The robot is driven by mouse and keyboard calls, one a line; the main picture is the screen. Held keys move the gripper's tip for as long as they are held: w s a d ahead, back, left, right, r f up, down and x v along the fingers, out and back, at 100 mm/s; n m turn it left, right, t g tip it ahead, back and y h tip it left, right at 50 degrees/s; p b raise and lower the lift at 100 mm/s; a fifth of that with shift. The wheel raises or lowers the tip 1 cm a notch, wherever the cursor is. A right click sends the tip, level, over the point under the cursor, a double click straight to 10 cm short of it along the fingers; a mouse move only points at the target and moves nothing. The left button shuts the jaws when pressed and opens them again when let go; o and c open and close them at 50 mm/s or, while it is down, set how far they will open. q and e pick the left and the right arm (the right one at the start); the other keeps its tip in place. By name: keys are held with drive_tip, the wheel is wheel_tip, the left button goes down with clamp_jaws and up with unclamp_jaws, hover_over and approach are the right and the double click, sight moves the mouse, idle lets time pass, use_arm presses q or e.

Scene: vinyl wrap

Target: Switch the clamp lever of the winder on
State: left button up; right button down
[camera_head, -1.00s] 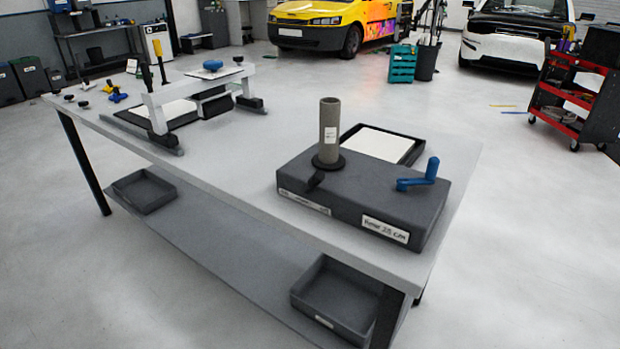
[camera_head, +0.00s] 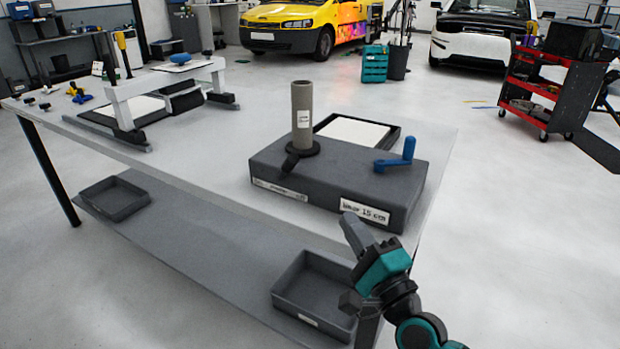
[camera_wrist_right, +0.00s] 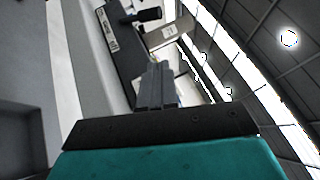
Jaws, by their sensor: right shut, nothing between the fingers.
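The winder (camera_head: 280,178) is a dark grey box at the table's front right corner. A grey-brown tube (camera_head: 302,112) stands upright on it, and a black clamp lever (camera_head: 291,162) sticks out at the tube's base toward the front. A blue crank (camera_head: 397,160) is on its right side. My right gripper (camera_head: 352,230) is shut and empty, in front of the winder's labelled front face and apart from the lever. In the right wrist view the shut fingers (camera_wrist_right: 157,85) point toward the winder, with the lever (camera_wrist_right: 149,14) and tube (camera_wrist_right: 168,35) beyond. My left gripper is out of view.
The table (camera_head: 215,165) is clear left of the winder. A white press frame (camera_head: 165,82) stands at its far left end. A black-rimmed tray (camera_head: 390,145) lies behind the winder. Grey bins (camera_head: 325,270) sit on the lower shelf.

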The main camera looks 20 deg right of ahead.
drive_tip(key=shift+w+d+r+m, duration=0.1)
drive_tip(key=shift+d+m, duration=0.15)
drive_tip(key=shift+m, duration=0.05)
drive_tip(key=p, duration=0.1)
approach(287, 168)
drive_tip(key=w+d, duration=0.1)
drive_tip(key=w+d+r, duration=0.1)
drive_tip(key=d, duration=0.1)
drive_tip(key=w+d+r, duration=0.1)
drive_tip(key=d, duration=0.1)
drive_tip(key=shift+r, duration=0.25)
use_arm(q)
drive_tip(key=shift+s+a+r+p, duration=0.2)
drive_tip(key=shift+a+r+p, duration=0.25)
drive_tip(key=shift+p, duration=0.1)
use_arm(e)
drive_tip(key=w+a, duration=0.1)
drive_tip(key=w+a+r, duration=0.1)
drive_tip(key=a, duration=0.1)
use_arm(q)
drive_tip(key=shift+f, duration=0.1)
